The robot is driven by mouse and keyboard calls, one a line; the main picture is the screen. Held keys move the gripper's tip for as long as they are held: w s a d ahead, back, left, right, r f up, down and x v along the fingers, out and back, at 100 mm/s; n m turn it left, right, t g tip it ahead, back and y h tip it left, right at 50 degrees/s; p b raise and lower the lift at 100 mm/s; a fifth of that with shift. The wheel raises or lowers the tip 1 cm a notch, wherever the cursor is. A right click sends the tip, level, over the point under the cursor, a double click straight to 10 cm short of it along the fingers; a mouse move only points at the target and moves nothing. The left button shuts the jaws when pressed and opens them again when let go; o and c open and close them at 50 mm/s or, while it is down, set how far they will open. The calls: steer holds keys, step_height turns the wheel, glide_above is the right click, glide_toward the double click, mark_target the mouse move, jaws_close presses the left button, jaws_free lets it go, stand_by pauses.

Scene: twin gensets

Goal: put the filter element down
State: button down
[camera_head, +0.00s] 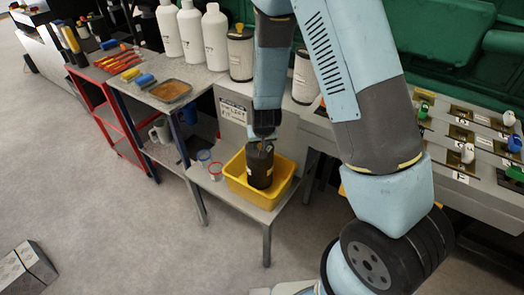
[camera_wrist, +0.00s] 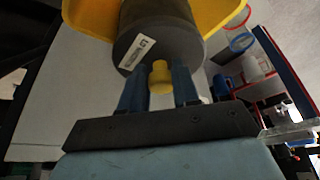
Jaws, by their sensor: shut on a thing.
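The filter element, a dark cylinder (camera_head: 260,167) with a pale label and a yellow knob on its end, stands roughly upright within the yellow bin (camera_head: 278,194). It also shows in the wrist view (camera_wrist: 170,42), with the bin (camera_wrist: 222,14) behind it. My gripper (camera_head: 262,140) is above it and shut on its top end, with the blue fingers (camera_wrist: 158,90) on either side of the yellow knob (camera_wrist: 161,77). The bin wall hides the lower end, so I cannot tell whether it touches the bin floor.
The bin sits on a low grey bench (camera_head: 244,207); small clear cups (camera_head: 209,163) stand left of it. White bottles (camera_head: 215,38) and labelled canisters (camera_head: 240,55) stand on the higher shelf behind. A red cart (camera_head: 118,115) is at left. The floor in front is open.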

steer(key=shift+f, duration=1.8)
steer(key=c, duration=0.8)
jaws_free()
steer(key=v, duration=1)
steer(key=shift+f, duration=0.1)
steer(key=shift+v, duration=1.1)
